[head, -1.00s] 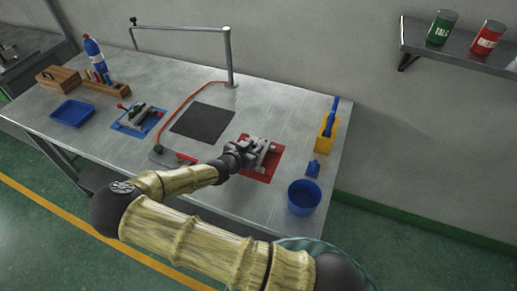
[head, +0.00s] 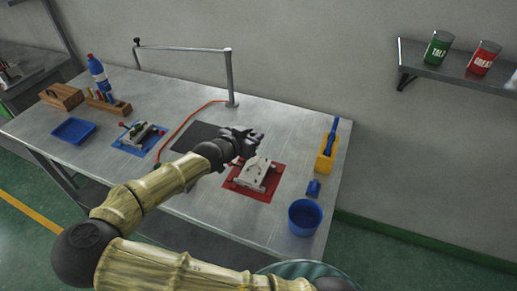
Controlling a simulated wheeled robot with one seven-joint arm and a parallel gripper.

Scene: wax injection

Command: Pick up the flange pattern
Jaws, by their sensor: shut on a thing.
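My gripper (head: 250,138) is raised above the bench, at the far side of the red mat (head: 236,188) and close to the right edge of the dark pad. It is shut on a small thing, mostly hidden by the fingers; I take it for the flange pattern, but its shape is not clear. A pale metal mould (head: 257,174) lies on the red mat, nearer than my gripper and apart from it.
A blue bucket (head: 305,217), a small blue item (head: 314,188) and a yellow holder (head: 325,160) stand at the right. A dark pad (head: 198,134), partly behind my arm, and a blue tray (head: 73,131) are left. A metal rail (head: 190,50) rises at the back.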

